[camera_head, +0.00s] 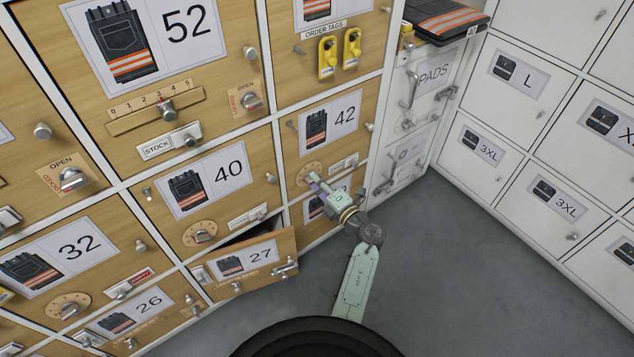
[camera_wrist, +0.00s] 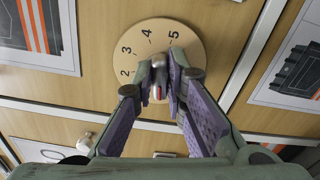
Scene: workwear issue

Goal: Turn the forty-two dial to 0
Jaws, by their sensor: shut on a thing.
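The forty-two dial (camera_wrist: 184,38) is a round wooden disc with dark numbers; 2, 3, 4 and 5 show in the wrist view. Its metal knob (camera_wrist: 158,72) has a small red mark and stands between my fingers. In the head view the dial (camera_head: 309,173) sits below the 42 label (camera_head: 330,122), partly behind my gripper (camera_head: 312,178). In the wrist view my gripper (camera_wrist: 159,84) is shut on the knob, one purple-padded finger on each side. The lower numbers, including 0, are hidden behind the fingers or out of sight.
The 27 door (camera_head: 248,262) stands ajar to the lower left of my arm. Other dials sit on the 40 door (camera_head: 200,233) and the 32 door (camera_head: 68,306). White lockers (camera_head: 510,90) line the right. Grey floor (camera_head: 450,270) is clear there.

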